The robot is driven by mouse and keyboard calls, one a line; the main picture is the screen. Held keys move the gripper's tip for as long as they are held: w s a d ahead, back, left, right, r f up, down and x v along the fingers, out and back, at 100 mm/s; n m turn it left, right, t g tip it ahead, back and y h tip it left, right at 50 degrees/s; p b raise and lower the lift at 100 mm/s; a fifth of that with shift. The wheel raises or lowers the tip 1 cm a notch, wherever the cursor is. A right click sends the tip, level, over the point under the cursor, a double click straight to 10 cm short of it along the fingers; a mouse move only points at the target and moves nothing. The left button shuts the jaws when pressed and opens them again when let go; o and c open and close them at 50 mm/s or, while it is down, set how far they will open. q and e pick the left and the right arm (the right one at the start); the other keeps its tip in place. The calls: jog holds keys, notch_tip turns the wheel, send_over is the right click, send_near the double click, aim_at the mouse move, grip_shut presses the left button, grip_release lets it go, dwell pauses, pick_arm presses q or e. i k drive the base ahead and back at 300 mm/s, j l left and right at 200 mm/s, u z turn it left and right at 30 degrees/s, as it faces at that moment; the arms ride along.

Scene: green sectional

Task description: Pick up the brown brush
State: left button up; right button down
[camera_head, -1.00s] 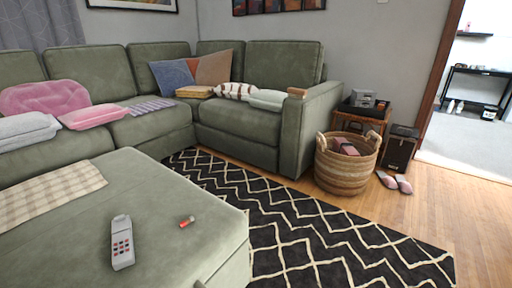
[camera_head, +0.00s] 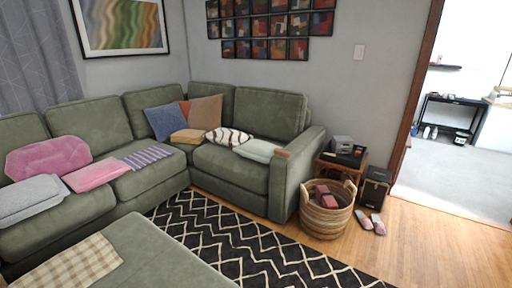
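Neither of my grippers is in view.
A woven basket (camera_head: 327,218) with reddish items stands on the floor right of the armrest. The green ottoman (camera_head: 158,262) fills the lower left. The patterned rug (camera_head: 243,243) looks clear.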

aim_at(277, 153)
jog(key=z, duration=3.4)
jog(key=u, duration=3.1)
jog(key=i+l+z, duration=0.15)
jog(key=i+l, duration=0.15)
jog(key=i, duration=0.2)
jog(key=i+l+z, duration=0.1)
jog(key=i+l, duration=0.2)
jog(key=i, duration=0.15)
jog(key=i+l+z, duration=0.15)
jog(key=i, duration=0.35)
jog(key=i+j+z, duration=0.3)
jog(key=i+j, duration=0.15)
jog(key=i, duration=0.2)
jog(key=i+j+z, duration=0.25)
jog(key=i+j, duration=0.3)
